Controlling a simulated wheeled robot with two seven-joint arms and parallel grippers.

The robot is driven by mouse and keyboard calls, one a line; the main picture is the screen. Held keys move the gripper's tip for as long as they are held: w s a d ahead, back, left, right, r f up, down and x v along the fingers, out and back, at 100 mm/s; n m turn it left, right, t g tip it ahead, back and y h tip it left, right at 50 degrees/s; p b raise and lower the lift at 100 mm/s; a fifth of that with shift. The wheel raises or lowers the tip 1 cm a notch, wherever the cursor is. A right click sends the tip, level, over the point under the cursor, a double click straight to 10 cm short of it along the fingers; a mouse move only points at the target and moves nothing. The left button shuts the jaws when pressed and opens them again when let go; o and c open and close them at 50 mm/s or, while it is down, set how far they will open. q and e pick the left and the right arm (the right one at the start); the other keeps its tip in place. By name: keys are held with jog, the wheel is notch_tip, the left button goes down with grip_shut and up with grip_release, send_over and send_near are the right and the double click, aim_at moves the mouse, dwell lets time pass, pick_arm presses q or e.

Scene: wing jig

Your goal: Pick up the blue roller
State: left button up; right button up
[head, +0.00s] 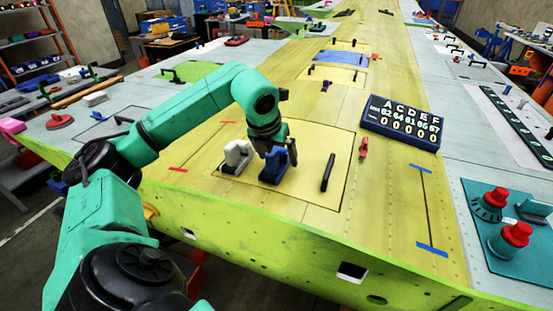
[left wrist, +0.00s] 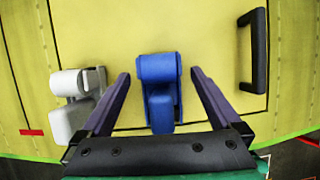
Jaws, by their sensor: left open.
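The blue roller (head: 273,166) stands on the yellow wing panel, below my left gripper (head: 279,156). In the left wrist view the blue roller (left wrist: 159,88) lies between the two spread fingers of my left gripper (left wrist: 159,80), with a gap on each side. The gripper is open and holds nothing. In the head view the gripper hides part of the roller. My right gripper is not in view.
A white roller (head: 236,156) stands close left of the blue one, just outside the left finger. A black handle (head: 328,172) is to the right. A dark number board (head: 402,122) and a teal plate with red knobs (head: 481,244) lie further right.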

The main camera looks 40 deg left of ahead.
pick_arm(q)
jog(key=shift+c, duration=0.9)
grip_shut()
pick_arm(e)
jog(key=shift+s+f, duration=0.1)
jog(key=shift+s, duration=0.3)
pick_arm(q)
notch_tip(320, 180, up, 11)
jog(key=shift+w+p, duration=0.1)
jog(key=shift+p, duration=0.45)
notch_tip(320, 180, up, 9)
jog(key=p, duration=0.4)
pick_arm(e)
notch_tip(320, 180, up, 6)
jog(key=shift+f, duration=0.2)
